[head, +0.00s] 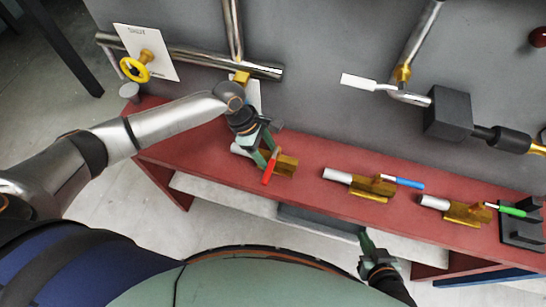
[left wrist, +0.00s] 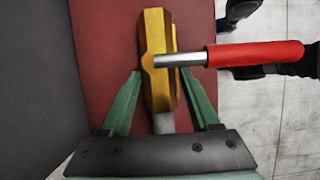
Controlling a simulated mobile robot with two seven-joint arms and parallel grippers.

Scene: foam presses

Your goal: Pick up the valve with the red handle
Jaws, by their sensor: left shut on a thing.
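The valve with the red handle (head: 285,163) lies on the red bench (head: 222,160), at the left of a row of valves. It has a yellow brass body and a red lever. In the left wrist view the brass body (left wrist: 157,60) lies between the two green fingers, with the red handle (left wrist: 255,54) pointing right. My left gripper (head: 267,158) is shut on this valve at the bench top; whether it is clear of the surface I cannot tell. My right gripper (head: 366,240) is low at the front of the bench, away from the valves; its finger opening is unclear.
A blue-handled valve (head: 372,187) and a green-handled valve (head: 455,210) lie farther right on the bench. A dark fixture (head: 522,232) stands at the right end. Pipes (head: 260,68) and a yellow handwheel (head: 135,70) are on the grey wall behind.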

